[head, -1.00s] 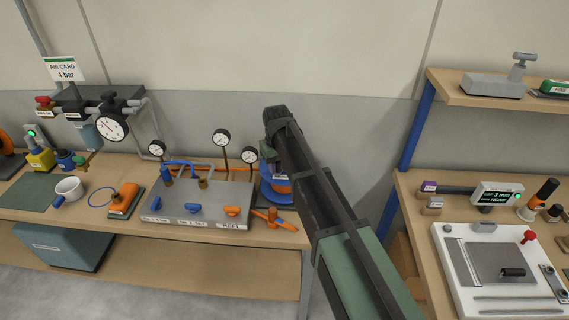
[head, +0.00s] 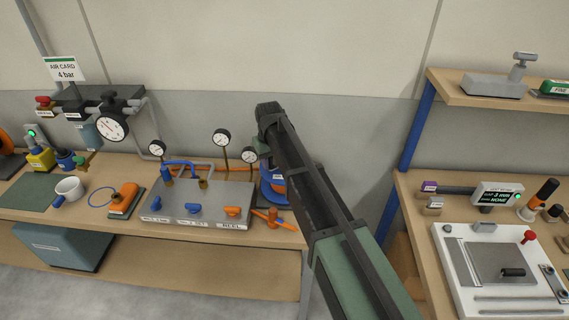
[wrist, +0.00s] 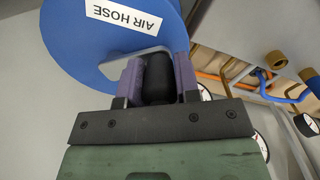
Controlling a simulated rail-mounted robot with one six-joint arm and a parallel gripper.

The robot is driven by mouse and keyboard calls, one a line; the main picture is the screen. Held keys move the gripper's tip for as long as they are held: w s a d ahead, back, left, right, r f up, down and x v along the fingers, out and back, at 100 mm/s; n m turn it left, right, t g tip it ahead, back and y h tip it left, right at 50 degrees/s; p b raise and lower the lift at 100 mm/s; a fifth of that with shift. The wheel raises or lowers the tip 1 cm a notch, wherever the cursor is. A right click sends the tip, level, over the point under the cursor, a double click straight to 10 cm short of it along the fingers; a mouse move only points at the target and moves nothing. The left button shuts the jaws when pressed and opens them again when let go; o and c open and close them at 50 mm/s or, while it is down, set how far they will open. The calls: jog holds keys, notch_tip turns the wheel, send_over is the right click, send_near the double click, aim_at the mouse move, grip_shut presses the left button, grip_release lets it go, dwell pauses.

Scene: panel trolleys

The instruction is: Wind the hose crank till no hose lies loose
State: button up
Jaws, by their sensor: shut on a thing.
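The blue hose reel (wrist: 85,45) with its AIR HOSE label fills the upper left of the wrist view. Its grey crank arm (wrist: 122,57) leads to a black handle (wrist: 158,82). My gripper (wrist: 157,70) is shut on that handle, a purple jaw on each side. In the head view the reel (head: 267,188) stands at the bench's right end, largely hidden by my arm, with some orange on it. Orange hose (head: 212,168) runs along the back of the bench toward the reel; it also shows in the wrist view (wrist: 210,76). How much lies loose is unclear.
An orange fitting (head: 272,217) lies at the bench's front right edge. The right bench (head: 415,205) and its blue post (head: 416,130) stand close to my arm.

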jog(key=shift+w+a, duration=0.25)
jog(key=shift+w, duration=0.4)
jog(key=shift+w+a, duration=0.1)
jog(key=shift+w, duration=0.4)
jog(key=shift+w, duration=0.6)
